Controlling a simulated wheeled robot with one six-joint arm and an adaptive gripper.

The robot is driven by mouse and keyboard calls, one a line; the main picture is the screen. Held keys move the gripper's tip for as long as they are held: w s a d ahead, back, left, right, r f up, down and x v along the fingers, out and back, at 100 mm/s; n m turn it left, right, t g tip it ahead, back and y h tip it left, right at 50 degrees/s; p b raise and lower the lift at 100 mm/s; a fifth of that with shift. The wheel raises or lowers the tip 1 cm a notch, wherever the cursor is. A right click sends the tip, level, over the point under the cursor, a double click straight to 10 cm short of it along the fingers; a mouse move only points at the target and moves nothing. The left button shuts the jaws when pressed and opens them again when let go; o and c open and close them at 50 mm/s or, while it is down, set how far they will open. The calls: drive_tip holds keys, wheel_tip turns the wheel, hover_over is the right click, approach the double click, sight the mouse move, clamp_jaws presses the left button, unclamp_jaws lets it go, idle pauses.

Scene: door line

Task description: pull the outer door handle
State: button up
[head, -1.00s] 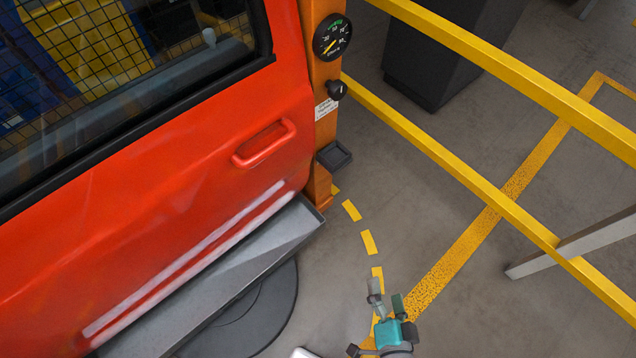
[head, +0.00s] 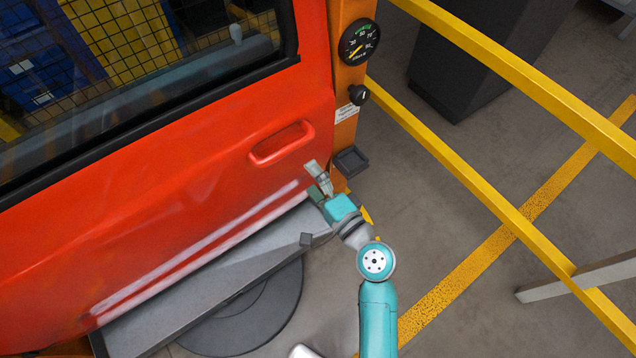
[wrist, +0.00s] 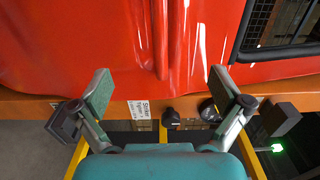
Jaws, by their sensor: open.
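The outer door handle (head: 282,143) is a red, rounded grip lying in the red door (head: 215,190), near its right edge below the window. In the wrist view the handle (wrist: 160,40) is a red upright bar at the top middle, beyond the fingertips and between their lines. My gripper (head: 315,178) is open and empty, just below and right of the handle. In the wrist view the two grey-green fingers (wrist: 161,88) stand wide apart and nothing is between them. The fingers appear apart from the handle.
An orange post (head: 347,100) with a gauge (head: 359,42) and a black knob (head: 359,95) stands right of the door. A grey step (head: 215,265) runs below it. Yellow rails (head: 480,190) cross the right side. A dark cabinet (head: 480,55) stands behind them.

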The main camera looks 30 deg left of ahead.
sight(291, 152)
drive_tip(key=x, duration=0.9)
drive_tip(key=shift+w+a, duration=0.15)
drive_tip(key=shift+a, duration=0.1)
clamp_jaws()
drive_tip(key=shift+v, duration=1.25)
idle(0.8)
drive_tip(key=shift+w+a+f, duration=0.1)
drive_tip(key=shift+w+a, duration=0.2)
drive_tip(key=shift+a, duration=0.25)
unclamp_jaws()
idle(0.4)
